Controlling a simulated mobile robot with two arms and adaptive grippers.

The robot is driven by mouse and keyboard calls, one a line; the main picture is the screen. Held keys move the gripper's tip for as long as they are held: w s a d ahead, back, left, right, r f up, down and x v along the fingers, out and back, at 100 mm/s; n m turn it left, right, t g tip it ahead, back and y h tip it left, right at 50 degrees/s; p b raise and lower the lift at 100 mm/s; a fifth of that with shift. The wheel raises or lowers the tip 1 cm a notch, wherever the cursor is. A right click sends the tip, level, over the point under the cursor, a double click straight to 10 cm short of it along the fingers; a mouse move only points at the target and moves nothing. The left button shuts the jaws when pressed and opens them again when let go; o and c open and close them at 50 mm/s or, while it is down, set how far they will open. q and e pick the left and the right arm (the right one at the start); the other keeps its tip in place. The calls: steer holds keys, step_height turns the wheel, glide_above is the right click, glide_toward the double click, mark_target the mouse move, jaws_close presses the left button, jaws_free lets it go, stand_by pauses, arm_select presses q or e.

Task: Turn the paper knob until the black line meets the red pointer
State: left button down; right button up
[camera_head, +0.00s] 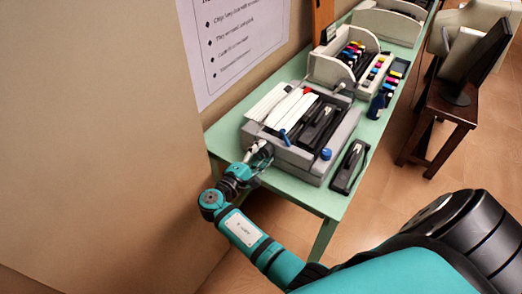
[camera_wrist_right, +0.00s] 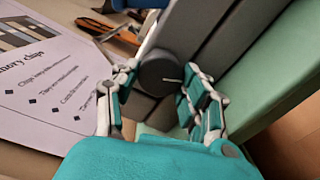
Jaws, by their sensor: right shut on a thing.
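In the right wrist view, a dark round knob (camera_wrist_right: 158,76) with a short pale line on its face sits at the end of a grey machine (camera_wrist_right: 205,42). My right gripper (camera_wrist_right: 163,88) has its two fingers on either side of the knob and is shut on it. In the head view, my right gripper (camera_head: 258,156) is at the near left side of the grey machine (camera_head: 313,166), on the green table. The knob is hidden there behind the gripper. I cannot make out a black line or a red pointer. My left gripper is not in view.
The green table (camera_head: 222,135) runs along the wall. A black handset-like device (camera_head: 350,167) lies right of the machine. A pale box (camera_head: 328,68) and colored cartridges (camera_head: 375,70) stand behind. A poster (camera_head: 240,40) hangs on the wall.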

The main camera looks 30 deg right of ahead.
steer(key=shift+w+r+n, duration=0.1)
steer(key=shift+r+n, duration=0.05)
steer(key=shift+n, duration=0.45)
steer(key=o, duration=1.2)
